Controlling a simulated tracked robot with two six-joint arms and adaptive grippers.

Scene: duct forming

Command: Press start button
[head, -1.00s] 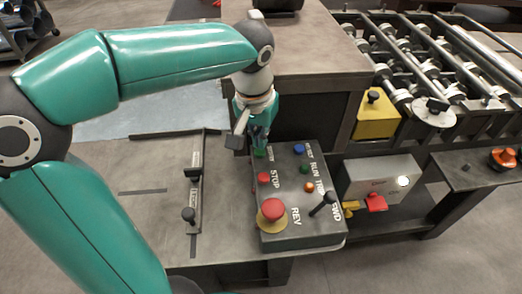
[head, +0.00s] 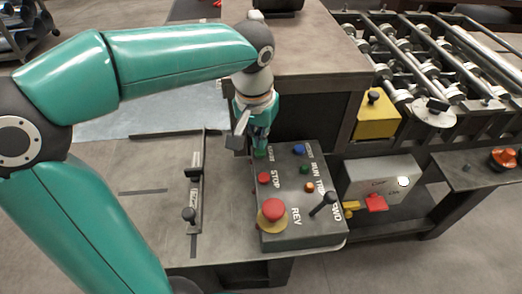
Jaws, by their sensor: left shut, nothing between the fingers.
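The dark grey control box (head: 290,225) stands on the bench in the head view. The start button, green (head: 261,153), is at its far left corner, mostly hidden by my gripper. My left gripper (head: 261,147) is shut and empty, pointing down with its fingertips at the green button; I cannot tell whether they touch it. A red stop button (head: 264,178) is just nearer on the same side. My right gripper is not in view.
A large red mushroom button (head: 273,209), a blue button (head: 299,149), an orange button (head: 309,187) and a black lever (head: 323,203) are on the same box. A slotted slider plate (head: 195,205) is to the left. A raised cabinet (head: 310,50) stands behind.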

